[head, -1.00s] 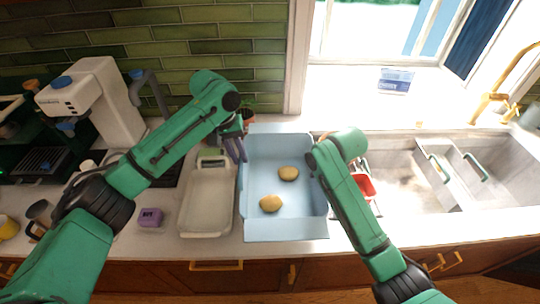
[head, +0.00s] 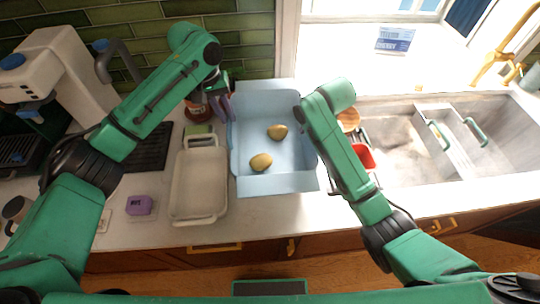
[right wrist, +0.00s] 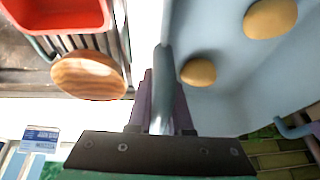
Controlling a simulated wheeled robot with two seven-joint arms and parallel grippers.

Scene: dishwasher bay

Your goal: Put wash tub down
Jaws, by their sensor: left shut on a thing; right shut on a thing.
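The wash tub (head: 275,182) is a light blue rectangular basin in the middle of the head view, with two tan, potato-like lumps (head: 277,132) inside. My left gripper (head: 226,106) has its purple fingers shut on the tub's left wall near the back corner. My right gripper is hidden behind its arm in the head view. In the right wrist view, my right gripper (right wrist: 160,112) is shut on the tub's right wall, with the lumps beyond it. The tub looks level over the counter (head: 260,215); I cannot tell whether its base touches.
A whitish dish (head: 200,185) sits close left of the tub, with a purple block (head: 139,205) farther left. Bare counter shows in front.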

